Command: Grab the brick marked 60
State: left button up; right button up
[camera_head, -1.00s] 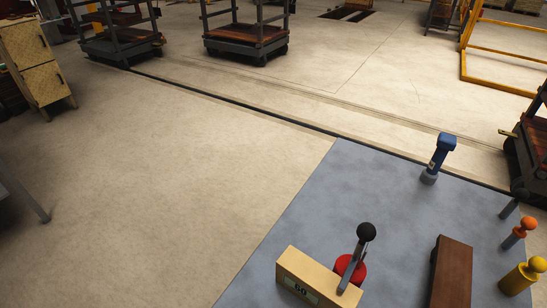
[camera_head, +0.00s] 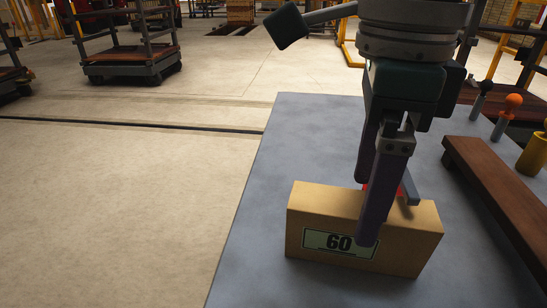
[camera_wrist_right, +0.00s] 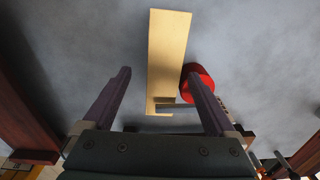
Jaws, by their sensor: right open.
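The tan brick marked 60 (camera_head: 310,207) lies on the grey-blue surface, its label facing the head camera. My right gripper (camera_head: 366,212) is open and points down at the brick. In the head view one finger crosses in front of the labelled face; the other is farther back, its lower end at the brick's top edge. In the right wrist view the brick (camera_wrist_right: 168,50) shows between the open fingers (camera_wrist_right: 157,73), nearer the right one. I cannot tell whether the fingertips reach below its top or touch it. My left gripper is not in view.
A red round base (camera_head: 369,187) with a grey lever stands close behind the brick, partly hidden. A brown bar (camera_head: 500,190) lies to the right. Knobbed posts, one orange-topped (camera_head: 506,112) and one yellow (camera_head: 535,153), stand beyond it. The grey-blue surface (camera_head: 270,165) is clear at left.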

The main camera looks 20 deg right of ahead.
jog(key=f, duration=0.6)
jog(key=shift+w+d+f+b, duration=0.15)
jog(key=shift+d+b, duration=0.05)
jog(key=shift+b, duration=0.1)
jog(key=c, duration=1.3)
jog(key=shift+c, duration=0.2)
